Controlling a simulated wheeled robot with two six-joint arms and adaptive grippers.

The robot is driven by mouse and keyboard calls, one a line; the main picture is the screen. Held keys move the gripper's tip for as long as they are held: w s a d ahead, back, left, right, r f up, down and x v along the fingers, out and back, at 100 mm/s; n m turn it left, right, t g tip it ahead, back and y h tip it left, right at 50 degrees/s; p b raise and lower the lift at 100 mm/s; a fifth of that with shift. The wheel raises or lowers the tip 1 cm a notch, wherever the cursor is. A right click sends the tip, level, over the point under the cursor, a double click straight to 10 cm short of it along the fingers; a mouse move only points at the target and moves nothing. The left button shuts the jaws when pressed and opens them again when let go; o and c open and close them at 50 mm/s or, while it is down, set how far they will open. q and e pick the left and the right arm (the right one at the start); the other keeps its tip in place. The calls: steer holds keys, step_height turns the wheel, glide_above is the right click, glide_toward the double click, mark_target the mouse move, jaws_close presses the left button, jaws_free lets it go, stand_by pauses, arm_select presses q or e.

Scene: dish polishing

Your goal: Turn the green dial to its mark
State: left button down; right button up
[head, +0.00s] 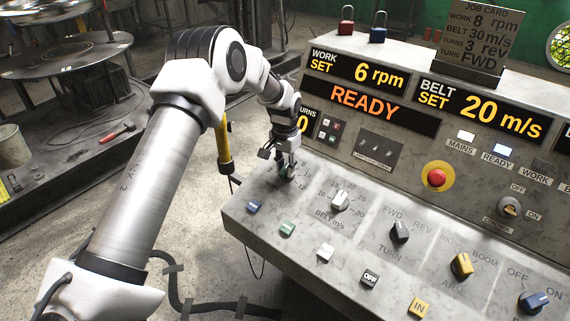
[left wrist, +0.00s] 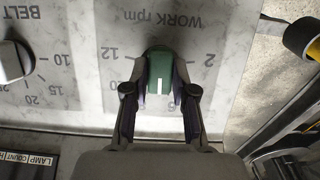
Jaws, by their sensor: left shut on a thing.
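The green dial (left wrist: 161,66) sits on the panel under the label "WORK rpm" in the left wrist view. Its white pointer line faces the bottom of that picture, toward my gripper's body. My left gripper (left wrist: 160,94) is shut on the dial, one finger on each side. In the head view my left gripper (head: 286,172) covers most of the dial. The work display (head: 357,72) reads 6 rpm. The job card (head: 478,35) reads work 8 rpm. My right gripper is not in view.
The white belt dial (head: 340,201) stands to the right of my gripper. The black turn dial (head: 400,231), the yellow dial (head: 462,265) and a red stop button (head: 436,177) are further right. Coloured tags line the front edge.

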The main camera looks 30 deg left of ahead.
arm_select(q)
steer(key=shift+d+m+y+p, duration=0.15)
steer(key=shift+m+y+p, duration=0.45)
steer(key=shift+m, duration=1.4)
steer(key=c, duration=1.1)
jaws_free()
steer(key=shift+o, duration=0.8)
steer(key=shift+w+f, duration=0.15)
step_height(320, 180, up, 12)
steer(key=d, duration=0.1)
steer(key=shift+s+d, duration=0.15)
steer(key=shift+s, duration=0.1)
